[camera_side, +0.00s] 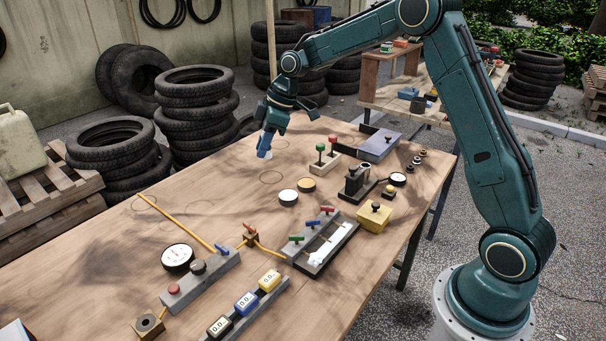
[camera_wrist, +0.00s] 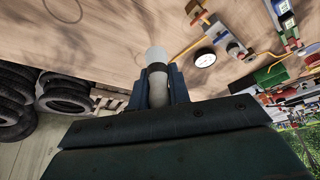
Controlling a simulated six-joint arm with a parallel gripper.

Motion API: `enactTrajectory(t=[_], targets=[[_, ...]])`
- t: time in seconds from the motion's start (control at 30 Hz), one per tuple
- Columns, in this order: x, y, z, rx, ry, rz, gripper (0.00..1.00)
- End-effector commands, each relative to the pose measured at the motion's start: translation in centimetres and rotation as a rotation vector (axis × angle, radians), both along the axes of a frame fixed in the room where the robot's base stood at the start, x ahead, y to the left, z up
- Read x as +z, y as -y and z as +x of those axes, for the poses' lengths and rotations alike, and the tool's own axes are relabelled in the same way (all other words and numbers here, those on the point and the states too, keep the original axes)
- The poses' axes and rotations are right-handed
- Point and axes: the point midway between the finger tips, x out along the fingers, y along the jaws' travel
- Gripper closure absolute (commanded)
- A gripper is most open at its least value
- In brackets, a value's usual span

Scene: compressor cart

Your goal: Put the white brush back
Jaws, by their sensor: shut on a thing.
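My gripper (camera_side: 266,141) is above the far left part of the wooden table in the side view, pointing down. It is shut on the white brush; the brush's pale end (camera_side: 265,155) sticks out below the fingers. In the wrist view the fingers (camera_wrist: 160,78) close around the brush (camera_wrist: 157,56), which shows a white end, a dark band and a pale grey handle. A pale block (camera_side: 322,165) with a green-topped and a red-topped piece upright on it stands to the right of my gripper.
Thin rings are drawn on the bare wood (camera_side: 271,177). A gauge (camera_side: 177,257) lies front left. Tyre stacks (camera_side: 197,110) stand behind the table.

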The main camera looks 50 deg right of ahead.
Motion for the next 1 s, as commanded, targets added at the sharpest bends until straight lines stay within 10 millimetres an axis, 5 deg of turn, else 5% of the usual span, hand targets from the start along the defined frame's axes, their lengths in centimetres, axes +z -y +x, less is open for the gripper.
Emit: enactTrajectory(t=[0.47, 1.0], targets=[[0.3, -1.0, 0.9, -0.046, -0.002, 0.001, 1.0], [-8.5, -1.0, 0.9, -0.044, -0.005, 0.001, 1.0]])
